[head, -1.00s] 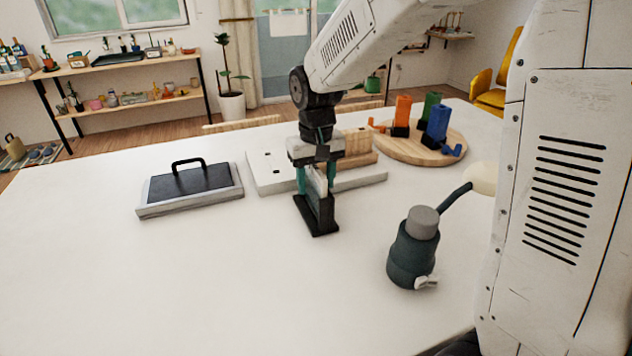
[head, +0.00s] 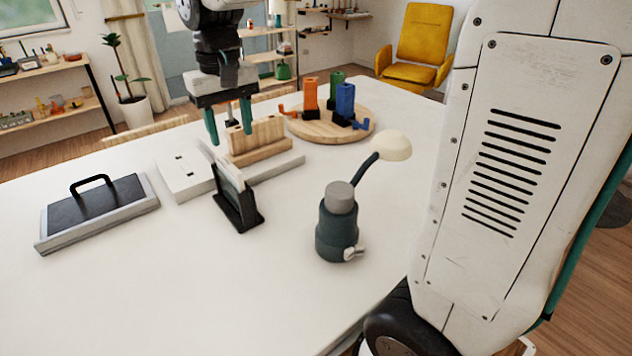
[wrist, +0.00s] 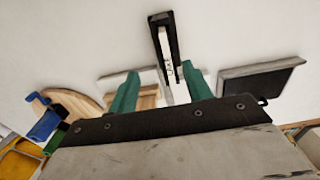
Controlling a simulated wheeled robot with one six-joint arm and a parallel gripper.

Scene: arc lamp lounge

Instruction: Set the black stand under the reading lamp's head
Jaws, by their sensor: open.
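The black stand (head: 246,213) stands upright on the white table, left of the reading lamp, with a thin panel in it. In the wrist view the stand (wrist: 154,22) lies beyond the fingertips, with some writing on the panel. The reading lamp has a dark base (head: 338,228) with a grey top, and a bent neck carrying a cream head (head: 391,145) out to the upper right. The table under the head is bare. My gripper (head: 229,123) is open and empty, above and behind the stand, apart from it; its green fingers (wrist: 157,88) also show in the wrist view.
A wooden block (head: 257,138) and white board (head: 184,176) sit behind the stand. A dark-topped tray with a handle (head: 98,210) is at left. A round wooden board (head: 318,130) holds orange, green and blue pieces. The front of the table is clear.

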